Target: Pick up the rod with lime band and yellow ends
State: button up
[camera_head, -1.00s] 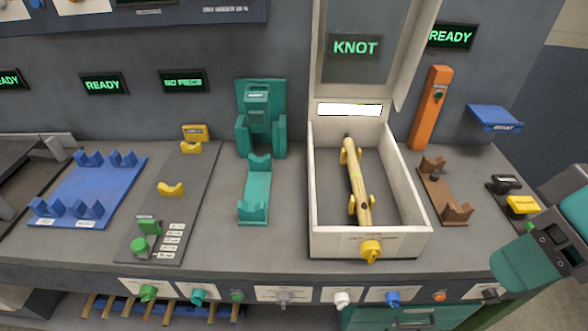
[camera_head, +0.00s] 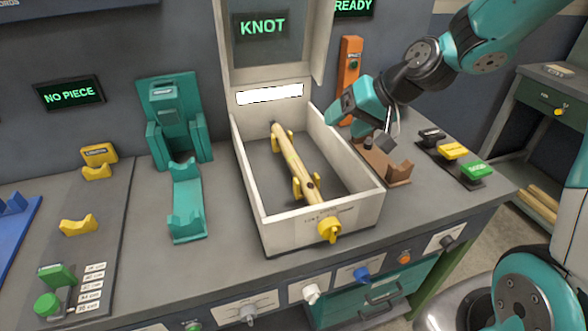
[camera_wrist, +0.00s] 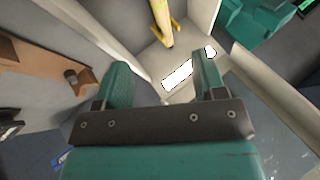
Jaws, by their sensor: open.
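A pale wooden rod (camera_head: 295,163) lies lengthwise in a white open-topped box (camera_head: 325,225) under a screen reading KNOT. It rests on yellow supports, with a faint lime patch near its middle and a dark far tip. I cannot clearly tell whether its ends are yellow. My gripper (camera_head: 347,108) is beside the box's right wall, apart from the rod. In the wrist view my gripper (camera_wrist: 163,75) has its two teal fingers spread with nothing between them; part of the rod (camera_wrist: 162,18) shows beyond them at the top.
The box's raised lid (camera_head: 265,40) stands behind. A brown cradle (camera_head: 385,165) and an orange post (camera_head: 350,65) are close on the right. A teal stand (camera_head: 187,205) is left of the box. Coloured buttons (camera_head: 455,151) line the right side of the bench.

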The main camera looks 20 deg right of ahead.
jog(key=p, duration=0.2)
send_near(298, 158)
jog(key=x, duration=0.5)
jog(key=shift+w, duration=0.4)
jog(key=shift+p+x, duration=0.7)
jog(key=shift+x, duration=1.9)
jog(key=shift+s+f, duration=0.1)
jog(key=shift+s, duration=0.15)
jog(key=c, duration=1.1)
